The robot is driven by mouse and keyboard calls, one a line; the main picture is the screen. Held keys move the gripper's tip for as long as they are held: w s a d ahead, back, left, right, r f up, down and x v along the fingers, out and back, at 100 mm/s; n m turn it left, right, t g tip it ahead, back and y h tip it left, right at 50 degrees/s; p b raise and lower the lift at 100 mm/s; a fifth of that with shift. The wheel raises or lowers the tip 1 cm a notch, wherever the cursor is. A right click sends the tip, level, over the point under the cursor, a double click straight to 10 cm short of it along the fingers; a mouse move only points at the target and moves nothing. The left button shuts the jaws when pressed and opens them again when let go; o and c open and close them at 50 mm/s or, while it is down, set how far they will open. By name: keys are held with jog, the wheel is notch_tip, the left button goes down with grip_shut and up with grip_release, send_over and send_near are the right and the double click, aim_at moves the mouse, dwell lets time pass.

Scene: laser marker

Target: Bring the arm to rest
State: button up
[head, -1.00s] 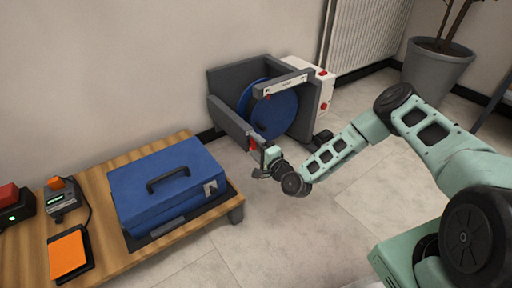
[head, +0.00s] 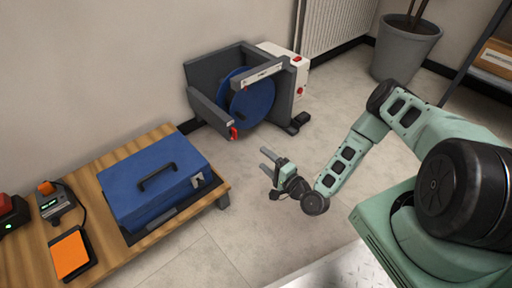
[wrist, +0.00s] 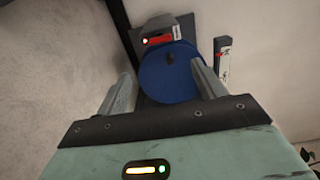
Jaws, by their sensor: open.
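My gripper (head: 268,162) is open and empty in the head view. It is over the floor, in front of the grey machine and apart from it. My green arm reaches to it from the right. In the wrist view my gripper (wrist: 160,95) shows its two fingers spread, with nothing between them but the view of the machine beyond. The machine has a grey frame (head: 205,107) and a blue round disc (head: 250,98). The disc also shows in the wrist view (wrist: 168,72).
A wooden bench (head: 92,165) at the left holds a closed blue case (head: 150,190), an orange pad (head: 70,255) and a small device (head: 56,200). A white box (head: 292,68) is on the machine's right side. A plant pot (head: 405,48) stands at the back right. The floor between is clear.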

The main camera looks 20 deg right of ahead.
jog(key=shift+v, duration=0.9)
jog(key=w+a+r+n+g+y+p, duration=0.3)
jog(key=w+a+r+n+g, duration=0.25)
jog(key=r+n+g, duration=0.35)
jog(key=s+a+r+n+g+h+p, duration=0.4)
jog(key=r+n, duration=0.3)
jog(key=r, duration=0.4)
jog(key=s+a+r+n+g+h+p, duration=0.1)
jog(key=s+r+n+g+h+p, duration=0.15)
jog(key=s+r, duration=1)
jog(key=s+a+r+n+g+h+p, duration=0.15)
jog(key=s+r+n, duration=0.25)
jog(key=s+r, duration=0.85)
notch_tip(320, 180, up, 36)
jog(key=p, duration=3.6)
jog(key=shift+p, duration=0.4)
jog(key=shift+s+a+r, duration=0.1)
jog(key=shift+s, duration=0.05)
